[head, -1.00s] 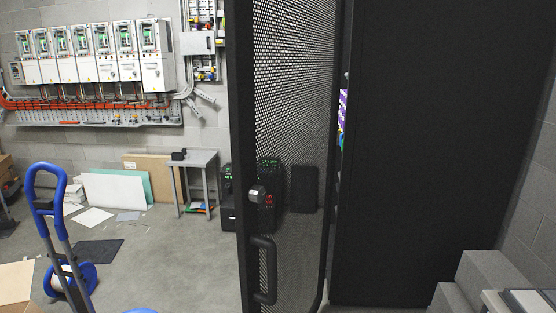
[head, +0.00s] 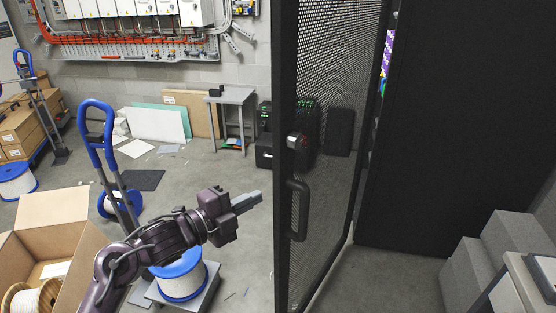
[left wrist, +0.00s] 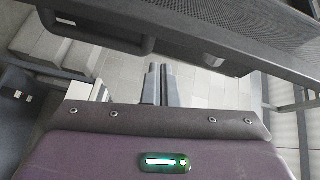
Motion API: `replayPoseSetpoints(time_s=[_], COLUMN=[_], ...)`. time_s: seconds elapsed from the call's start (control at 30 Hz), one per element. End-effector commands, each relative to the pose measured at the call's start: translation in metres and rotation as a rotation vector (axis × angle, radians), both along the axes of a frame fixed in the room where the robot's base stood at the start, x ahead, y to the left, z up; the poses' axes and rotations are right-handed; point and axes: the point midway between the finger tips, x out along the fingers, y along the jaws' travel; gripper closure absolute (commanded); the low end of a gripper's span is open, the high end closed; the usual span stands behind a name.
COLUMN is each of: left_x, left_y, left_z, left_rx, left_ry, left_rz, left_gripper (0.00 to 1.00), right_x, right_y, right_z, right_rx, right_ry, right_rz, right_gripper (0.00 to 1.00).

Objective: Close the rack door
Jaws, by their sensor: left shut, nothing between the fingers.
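The rack door (head: 327,190) is a black mesh panel in a dark frame, standing open from the dark rack (head: 465,120). It carries a round lock (head: 297,141) and a black bar handle (head: 297,210) near its left edge. My left gripper (head: 258,198) is shut and empty, left of the door's edge at about handle height, apparently apart from it. In the left wrist view the closed fingers (left wrist: 159,84) point toward the door (left wrist: 215,35), which crosses the top with its handle (left wrist: 100,28). My right gripper is not in view.
A blue-handled hand truck (head: 97,140), a cable spool (head: 180,275) and an open cardboard box (head: 60,235) stand on the left. A small grey table (head: 231,97) is at the back. Grey blocks (head: 480,262) sit at the right. Floor between table and spool is mostly clear.

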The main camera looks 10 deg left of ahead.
Motion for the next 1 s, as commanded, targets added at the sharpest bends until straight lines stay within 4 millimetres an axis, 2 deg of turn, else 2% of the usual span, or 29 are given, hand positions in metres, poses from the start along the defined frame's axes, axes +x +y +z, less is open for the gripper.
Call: replayPoseSetpoints(time_s=[0.03, 0.1, 0.27, 0.43, 0.77, 1.0], left_x=[-0.01, -0.019, -0.023, -0.004, 0.051, 0.062], left_y=[-0.007, -0.015, -0.024, -0.04, -0.084, -0.053], left_z=[0.023, 0.041, 0.055, 0.057, 0.058, 0.055], left_rx=[0.047, 0.092, 0.125, 0.119, 0.117, 0.124], left_ry=[-0.06, -0.114, -0.157, -0.154, -0.152, -0.151], left_rz=[-0.029, -0.056, -0.075, -0.076, -0.074, -0.072], left_gripper=[1.0, 1.0, 1.0, 1.0, 1.0, 1.0], right_x=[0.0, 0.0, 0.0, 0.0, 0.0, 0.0], right_y=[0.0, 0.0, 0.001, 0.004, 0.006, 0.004], right_z=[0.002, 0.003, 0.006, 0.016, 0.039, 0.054], right_rx=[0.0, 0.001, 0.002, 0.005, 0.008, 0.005], right_ry=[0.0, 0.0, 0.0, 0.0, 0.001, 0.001], right_rz=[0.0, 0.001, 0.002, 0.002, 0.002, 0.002], right_gripper=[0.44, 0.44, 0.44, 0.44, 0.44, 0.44])
